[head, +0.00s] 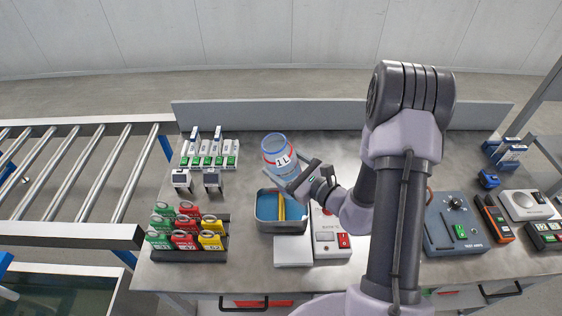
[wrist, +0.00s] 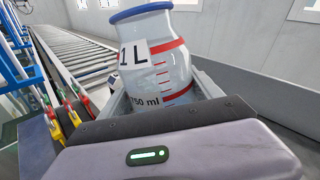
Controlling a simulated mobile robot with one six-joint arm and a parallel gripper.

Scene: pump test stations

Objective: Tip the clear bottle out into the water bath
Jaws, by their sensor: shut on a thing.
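The clear bottle (head: 279,154) has a blue rim, red lines and a "1L" label. In the wrist view the bottle (wrist: 158,62) stands between the jaws, its blue-rimmed mouth at the top of the picture. My gripper (head: 289,180) is shut on the bottle and holds it above the table, over the back of the water bath. The water bath (head: 259,221) is an open grey metal tub with blue inside and a yellow bar in it. I cannot tell whether the bottle holds liquid.
A white box with a red switch (head: 343,240) stands right of the bath, and a white block (head: 293,251) is in front. A rack of coloured tags (head: 183,254) stands at left. A roller conveyor (head: 75,180) lies further left. A blue-grey tester (head: 456,222) stands at right.

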